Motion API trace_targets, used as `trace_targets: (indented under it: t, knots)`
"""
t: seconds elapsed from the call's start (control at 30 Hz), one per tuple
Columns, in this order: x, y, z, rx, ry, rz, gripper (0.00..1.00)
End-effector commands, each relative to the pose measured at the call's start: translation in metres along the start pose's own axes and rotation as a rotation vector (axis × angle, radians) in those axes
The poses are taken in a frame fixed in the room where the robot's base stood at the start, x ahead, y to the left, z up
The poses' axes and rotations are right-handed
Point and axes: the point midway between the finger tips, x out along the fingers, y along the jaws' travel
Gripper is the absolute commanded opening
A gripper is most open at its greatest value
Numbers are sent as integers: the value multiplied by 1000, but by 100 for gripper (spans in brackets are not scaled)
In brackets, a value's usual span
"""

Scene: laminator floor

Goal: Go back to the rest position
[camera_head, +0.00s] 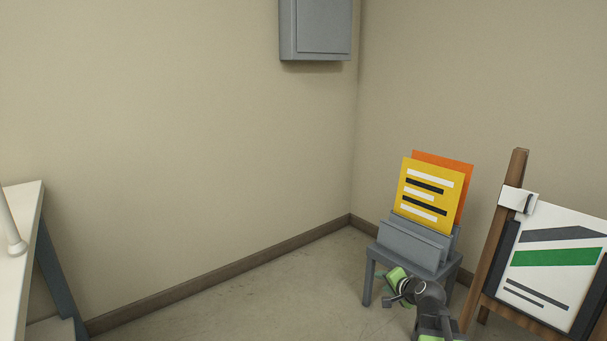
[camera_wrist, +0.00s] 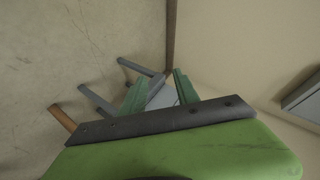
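My gripper (camera_head: 392,288) is low at the bottom right of the head view, in front of the small grey stand (camera_head: 368,285). In the wrist view my gripper (camera_wrist: 160,76) shows two green fingers set apart, with nothing held between them. Part of the grey stand, with its legs (camera_wrist: 140,68), shows beyond the fingers.
A yellow card (camera_head: 427,195) and an orange card (camera_head: 465,172) stand in a grey holder (camera_head: 410,245) on the stand. A wooden easel (camera_head: 493,235) with a white board (camera_head: 560,225) is at right. A white table (camera_head: 20,225) is at left. Floor between is clear.

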Motion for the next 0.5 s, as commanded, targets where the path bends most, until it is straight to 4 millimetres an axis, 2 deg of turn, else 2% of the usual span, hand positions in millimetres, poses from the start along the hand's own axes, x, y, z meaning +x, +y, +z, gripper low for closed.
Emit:
trace_targets:
  t: [0.03,0.1,0.2,0.3,0.37,0.4,0.5]
  knots:
    - [8,-11,41,-76,-76,23,37]
    - [14,-18,93,-191,-180,68,37]
    - [13,-16,157,-355,-320,144,37]
    - [1,-1,208,-528,-457,245,37]
    - [-13,18,228,-630,-540,327,37]
    - [-25,33,232,-686,-589,389,37]
    - [-54,71,227,-780,-693,535,37]
